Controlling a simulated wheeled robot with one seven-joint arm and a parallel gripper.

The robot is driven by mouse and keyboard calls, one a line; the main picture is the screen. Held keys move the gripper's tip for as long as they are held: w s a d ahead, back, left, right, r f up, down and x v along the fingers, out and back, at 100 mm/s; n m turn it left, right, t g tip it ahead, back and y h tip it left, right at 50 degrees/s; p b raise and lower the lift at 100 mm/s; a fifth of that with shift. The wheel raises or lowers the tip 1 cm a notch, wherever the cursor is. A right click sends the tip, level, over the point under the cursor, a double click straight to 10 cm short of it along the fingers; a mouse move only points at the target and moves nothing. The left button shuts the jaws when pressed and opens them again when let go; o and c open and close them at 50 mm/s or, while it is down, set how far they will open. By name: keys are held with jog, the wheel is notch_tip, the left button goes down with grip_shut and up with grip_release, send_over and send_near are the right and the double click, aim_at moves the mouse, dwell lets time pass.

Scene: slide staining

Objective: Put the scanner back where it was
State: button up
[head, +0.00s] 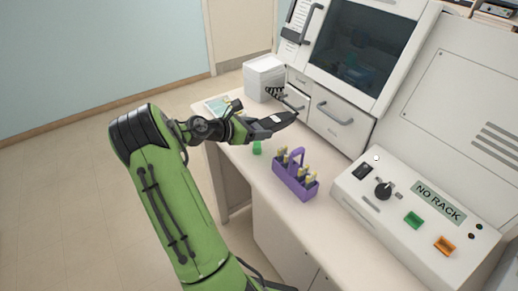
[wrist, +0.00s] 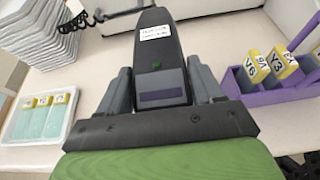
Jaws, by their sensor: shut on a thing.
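In the head view my gripper (head: 252,128) holds the scanner (head: 274,121) out over the bench, pointing right toward the cabinet drawers. A dark coiled cord (head: 287,97) shows behind it; the wrist view also shows the cord (wrist: 82,19). I cannot make out a holder for the scanner.
A purple caddy (head: 295,185) with yellow-labelled pieces stands right of my gripper. A tray of yellow-labelled slides (wrist: 40,117) lies to the left. A white ribbed block (head: 263,73) stands behind. A control box reading "NO RACK" (head: 415,205) is at right. A small green item (head: 257,147) shows below the gripper.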

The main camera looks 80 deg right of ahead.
aim_at(258, 152)
notch_tip(258, 152, down, 7)
jog(key=shift+f+b, duration=0.1)
jog(key=shift+b, duration=0.6)
jog(key=shift+f, duration=0.15)
jog(key=o, duration=1.2)
jog(key=shift+r, duration=0.25)
jog(key=p+v, duration=0.2)
jog(key=v, duration=1)
